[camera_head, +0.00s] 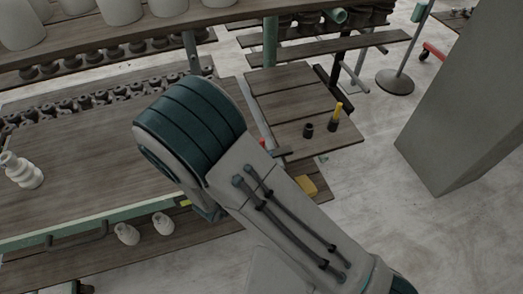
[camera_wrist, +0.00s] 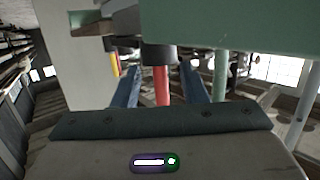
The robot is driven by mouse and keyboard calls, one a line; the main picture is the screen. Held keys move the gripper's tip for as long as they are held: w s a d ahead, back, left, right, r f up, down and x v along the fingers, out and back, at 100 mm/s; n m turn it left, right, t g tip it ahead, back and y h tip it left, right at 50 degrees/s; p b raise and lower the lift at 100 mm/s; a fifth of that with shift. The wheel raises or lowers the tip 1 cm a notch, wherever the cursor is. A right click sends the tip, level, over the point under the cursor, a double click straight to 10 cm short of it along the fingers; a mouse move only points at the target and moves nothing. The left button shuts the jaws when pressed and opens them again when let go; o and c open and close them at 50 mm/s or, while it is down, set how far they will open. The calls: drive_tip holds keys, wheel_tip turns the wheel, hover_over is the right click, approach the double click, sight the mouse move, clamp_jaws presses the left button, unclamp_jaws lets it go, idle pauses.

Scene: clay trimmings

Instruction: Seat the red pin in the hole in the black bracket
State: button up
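The red pin (camera_wrist: 161,86) shows in the wrist view between the two blue-grey fingers of my gripper (camera_wrist: 159,84). Gaps show on both sides of the pin, so the gripper looks open around it. A dark cylindrical piece (camera_wrist: 158,54) meets the pin's end at the top of that picture. In the head view only a small red bit (camera_head: 262,143) shows beside my arm, which hides most of the gripper. I cannot clearly identify the black bracket. A short black cylinder (camera_head: 308,130) stands on the small slatted table (camera_head: 290,88).
A yellow pin (camera_head: 339,109) stands in a dark base on the small table; it also shows in the wrist view (camera_wrist: 115,65). A yellow block (camera_head: 307,186) lies lower, beside my arm. A grey pillar (camera_head: 455,100) stands right. Floor between is clear.

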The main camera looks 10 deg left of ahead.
drive_tip(key=b+v, duration=0.1)
drive_tip(key=v, duration=1.1)
drive_tip(key=shift+b, duration=0.3)
drive_tip(key=shift+d, duration=0.1)
drive_tip(key=w+y, duration=0.1)
drive_tip(key=w, duration=0.1)
drive_tip(key=w+a+r+g+y, duration=0.1)
drive_tip(key=w, duration=0.1)
drive_tip(key=w+y, duration=0.1)
drive_tip(key=w, duration=0.2)
drive_tip(key=shift+a+r+g, duration=0.15)
drive_tip(key=shift+r+g, duration=0.15)
drive_tip(key=shift+g, duration=0.1)
drive_tip(key=w+d+r+n+g+y, duration=0.2)
drive_tip(key=w+d+r+g+y, duration=0.2)
drive_tip(key=w+d+r+y, duration=0.45)
drive_tip(key=s+d+r+n+g+h, duration=0.1)
drive_tip(key=s+d+r+g+h, duration=0.1)
drive_tip(key=s+d, duration=0.6)
drive_tip(key=s+d+r+n+g+h, duration=0.1)
drive_tip(key=s+d+r+g+h, duration=0.1)
drive_tip(key=s+d, duration=0.6)
drive_tip(key=d+g+h, duration=0.1)
drive_tip(key=d+h, duration=0.1)
drive_tip(key=d, duration=0.5)
drive_tip(key=shift+s+d+r+g, duration=0.2)
drive_tip(key=shift+s+g, duration=0.05)
drive_tip(key=shift+g, duration=0.05)
